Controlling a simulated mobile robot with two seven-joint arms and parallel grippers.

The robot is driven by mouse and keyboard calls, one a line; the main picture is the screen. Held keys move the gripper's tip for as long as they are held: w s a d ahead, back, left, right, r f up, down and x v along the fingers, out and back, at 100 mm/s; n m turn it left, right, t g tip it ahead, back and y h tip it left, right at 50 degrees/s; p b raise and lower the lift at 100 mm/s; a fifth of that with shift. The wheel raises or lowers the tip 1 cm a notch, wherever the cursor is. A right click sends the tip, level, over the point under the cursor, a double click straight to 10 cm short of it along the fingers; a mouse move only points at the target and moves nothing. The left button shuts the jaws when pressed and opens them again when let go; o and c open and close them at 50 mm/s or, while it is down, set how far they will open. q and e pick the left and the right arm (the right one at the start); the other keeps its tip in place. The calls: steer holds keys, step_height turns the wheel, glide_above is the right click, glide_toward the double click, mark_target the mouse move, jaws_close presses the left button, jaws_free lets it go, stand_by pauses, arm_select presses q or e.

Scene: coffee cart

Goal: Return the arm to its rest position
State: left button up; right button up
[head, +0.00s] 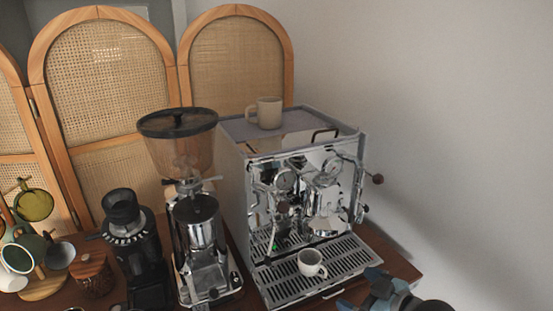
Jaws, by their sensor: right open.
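My right gripper (362,296) is at the bottom edge, right of centre, in front of the espresso machine's right front corner. It is open and nothing shows between its fingers. Only part of it is in the picture. The espresso machine (235,190) stands on the wooden cart top. A white cup (311,263) stands on the machine's drip tray (345,265), apart from my gripper. A beige mug (268,112) stands on top of the machine. My left gripper is not in view.
A grinder with a smoky hopper (178,140) and a smaller black grinder (130,240) stand left of the machine. Farther left are a wooden-lidded jar (92,274) and a mug tree with several mugs (35,250). A rattan screen (110,70) stands behind. The right wall (450,120) is bare.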

steer(key=s+a+f+m+h+p, duration=0.2)
steer(key=s+f+m+h+p, duration=0.2)
steer(key=s+f, duration=1.3)
steer(key=shift+s+a+f+m+p, duration=0.2)
steer(key=shift+s+f+m+p, duration=0.1)
steer(key=shift+s+m, duration=0.7)
